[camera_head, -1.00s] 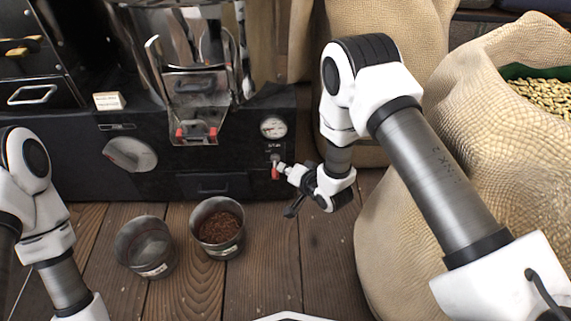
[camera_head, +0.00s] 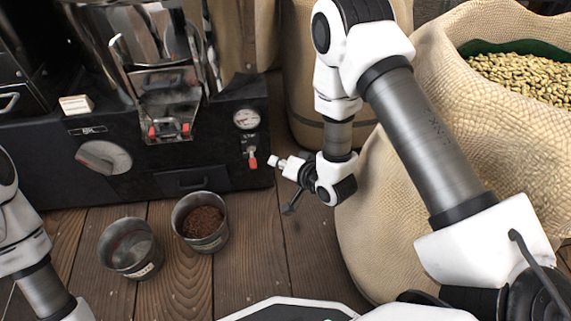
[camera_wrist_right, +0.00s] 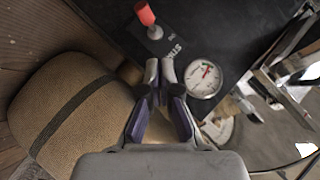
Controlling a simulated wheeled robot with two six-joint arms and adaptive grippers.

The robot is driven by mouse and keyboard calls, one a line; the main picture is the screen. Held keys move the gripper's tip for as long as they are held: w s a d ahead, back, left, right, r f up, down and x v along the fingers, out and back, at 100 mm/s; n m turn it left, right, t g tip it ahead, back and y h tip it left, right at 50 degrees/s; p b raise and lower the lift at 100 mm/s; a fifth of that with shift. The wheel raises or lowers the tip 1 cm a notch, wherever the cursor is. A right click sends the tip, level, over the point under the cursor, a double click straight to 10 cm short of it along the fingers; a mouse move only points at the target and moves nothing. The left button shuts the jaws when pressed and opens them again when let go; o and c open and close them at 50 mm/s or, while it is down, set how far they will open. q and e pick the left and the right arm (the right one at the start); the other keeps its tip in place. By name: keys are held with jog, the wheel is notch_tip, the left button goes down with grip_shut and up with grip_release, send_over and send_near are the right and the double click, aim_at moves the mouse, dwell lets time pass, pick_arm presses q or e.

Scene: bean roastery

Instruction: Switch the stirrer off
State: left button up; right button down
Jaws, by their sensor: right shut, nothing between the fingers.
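The stirrer switch (camera_head: 252,160) is a small lever with a red tip on the black machine front, below a round gauge. It points down, its red tip lowest. In the right wrist view the lever (camera_wrist_right: 146,15) shows at the top, beside a partly readable label (camera_wrist_right: 174,50) beginning "STI". My right gripper (camera_head: 275,161) is shut and empty, just right of the lever and apart from it. Its fingers (camera_wrist_right: 160,72) also show in the wrist view. Only links of my left arm show at the left edge; its gripper is out of view.
The gauge (camera_head: 246,119) sits above the switch. An empty tin (camera_head: 130,248) and a tin of brown grounds (camera_head: 201,222) stand on the wooden floor. A burlap sack (camera_head: 390,215) of beans stands close to my right arm.

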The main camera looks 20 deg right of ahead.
jog(key=v, duration=0.4)
jog(key=shift+s+r, duration=0.1)
jog(key=shift+s, duration=0.05)
jog(key=s+d+f+n+g+h+p, duration=0.1)
jog(key=s+f+n+g+p, duration=0.2)
jog(key=s, duration=0.5)
jog(key=s+d+f+n+g+h+p, duration=0.1)
jog(key=s+f+g+p, duration=0.1)
jog(key=s+g, duration=0.35)
jog(key=s+d+f+n+g+h+p, duration=0.2)
jog(key=s+f+g, duration=0.1)
jog(key=s, duration=0.6)
notch_tip(320, 180, up, 37)
jog(key=s+p, duration=0.2)
jog(key=p, duration=3.5)
jog(key=shift+s+r+p, duration=0.2)
jog(key=shift+r+p, duration=0.05)
jog(key=shift+p, duration=0.05)
jog(key=shift+g, duration=0.25)
